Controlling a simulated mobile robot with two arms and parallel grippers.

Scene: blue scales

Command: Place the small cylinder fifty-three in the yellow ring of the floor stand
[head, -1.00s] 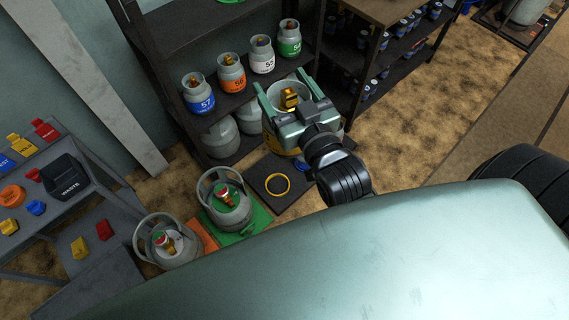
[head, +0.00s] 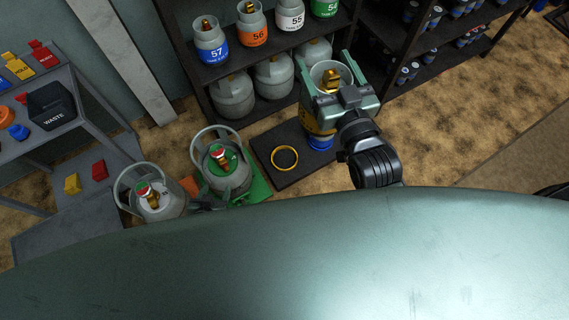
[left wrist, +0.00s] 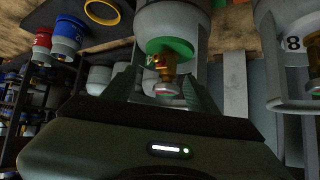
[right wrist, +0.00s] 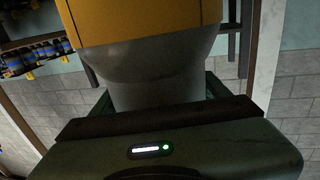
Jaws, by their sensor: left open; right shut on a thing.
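A small grey cylinder (head: 320,78) with a brass valve is held in my right gripper (head: 342,85), which is shut around its upper part. Its yellow band fills the top of the right wrist view (right wrist: 145,22); no number is readable. The yellow ring (head: 284,158) lies on the dark floor stand (head: 262,145), left of and below the held cylinder, and appears empty. It also shows in the left wrist view (left wrist: 103,12). My left gripper (left wrist: 160,88) is open, its fingers pointing towards a large green-collared cylinder (left wrist: 172,22); contact cannot be told.
A blue item (head: 320,142) shows at the stand's right, below the held cylinder. The shelf holds cylinders 57 (head: 211,50), 56 (head: 252,38), 55 and 54. Large cylinders (head: 225,172) (head: 160,200) stand left of the stand. A grey cart (head: 95,125) carries a waste bin.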

